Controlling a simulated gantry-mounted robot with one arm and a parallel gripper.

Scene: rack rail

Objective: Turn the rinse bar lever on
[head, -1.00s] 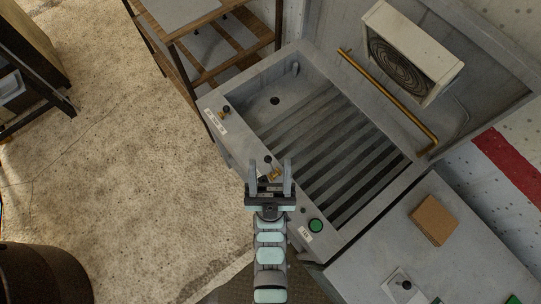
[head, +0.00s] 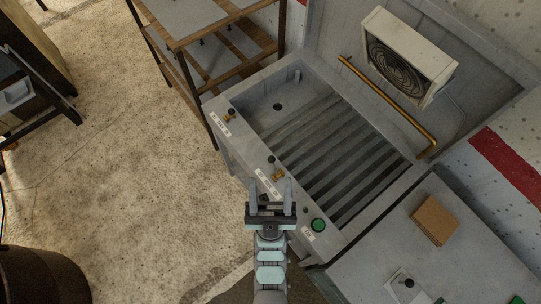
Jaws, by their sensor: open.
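Two small brass levers with black knobs sit on the front rim of the grey sink (head: 232,164). The middle lever (head: 277,174) has a white label (head: 266,182) beside it. The left lever (head: 231,115) sits near the rim's left corner, with its own label (head: 220,124). The label text is too small to read, so I cannot tell which is the rinse bar lever. My gripper (head: 270,191) is open and empty. In the picture its fingertips are just below the middle lever, with a gap to it. Height above the rim is unclear.
A green button (head: 319,225) sits on the rim to the right of my gripper. A brass pipe (head: 393,106) runs along the sink's back below a fan unit (head: 404,58). A wooden shelf (head: 205,65) stands at the left, a grey counter (head: 385,235) at the right.

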